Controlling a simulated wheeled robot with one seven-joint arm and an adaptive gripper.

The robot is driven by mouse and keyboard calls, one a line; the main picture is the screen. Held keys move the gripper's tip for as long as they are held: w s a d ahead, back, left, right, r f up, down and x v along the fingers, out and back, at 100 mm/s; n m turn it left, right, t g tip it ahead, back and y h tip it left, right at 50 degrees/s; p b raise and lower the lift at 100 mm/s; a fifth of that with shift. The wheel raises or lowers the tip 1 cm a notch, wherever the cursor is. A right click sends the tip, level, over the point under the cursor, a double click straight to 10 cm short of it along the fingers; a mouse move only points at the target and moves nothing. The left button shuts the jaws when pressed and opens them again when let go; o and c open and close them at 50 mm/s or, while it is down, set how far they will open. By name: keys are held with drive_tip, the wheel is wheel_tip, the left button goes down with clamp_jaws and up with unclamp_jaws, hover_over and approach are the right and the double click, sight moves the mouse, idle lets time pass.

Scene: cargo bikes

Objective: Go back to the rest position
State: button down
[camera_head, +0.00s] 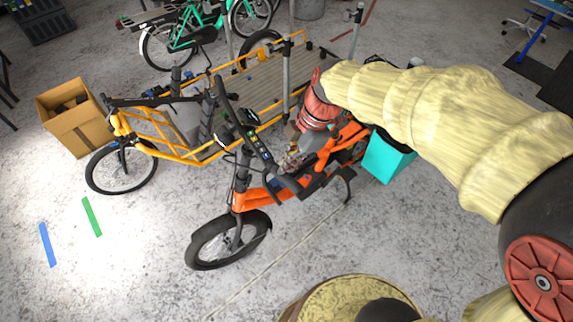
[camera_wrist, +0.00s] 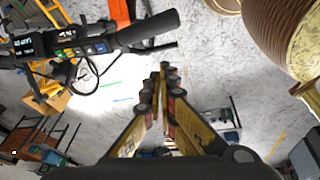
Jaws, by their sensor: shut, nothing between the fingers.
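My gripper (camera_wrist: 163,70) is shut and empty in the wrist view, its fingers meeting over the pale floor. In the head view my arm reaches in from the right in a cream sleeve, and the gripper (camera_head: 291,158) hangs low beside the orange cargo bike (camera_head: 268,194), small and partly lost against it. In the wrist view a handlebar with a black grip (camera_wrist: 148,28) and a display with coloured buttons (camera_wrist: 62,45) lies left of and above the fingers. I see a gap between the fingertips and the grip.
A yellow cargo bike (camera_head: 160,140) with a wooden deck stands behind the orange bike. A cardboard box (camera_head: 82,130) is at the left, and a turquoise box (camera_head: 386,158) shows under my arm. Open floor lies front left, with green (camera_head: 91,217) and blue tape (camera_head: 47,245).

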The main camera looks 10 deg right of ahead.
idle(0.3)
drive_tip(key=s+d+f+m+t+h+b, duration=0.1)
drive_tip(key=s+d+m+t+h+b, duration=0.2)
drive_tip(key=s+d+m+b, duration=0.8)
drive_tip(key=s+d+m+t, duration=0.2)
drive_tip(key=m, duration=0.8)
drive_tip(key=shift+d+h, duration=0.4)
drive_tip(key=shift+s+f, duration=0.1)
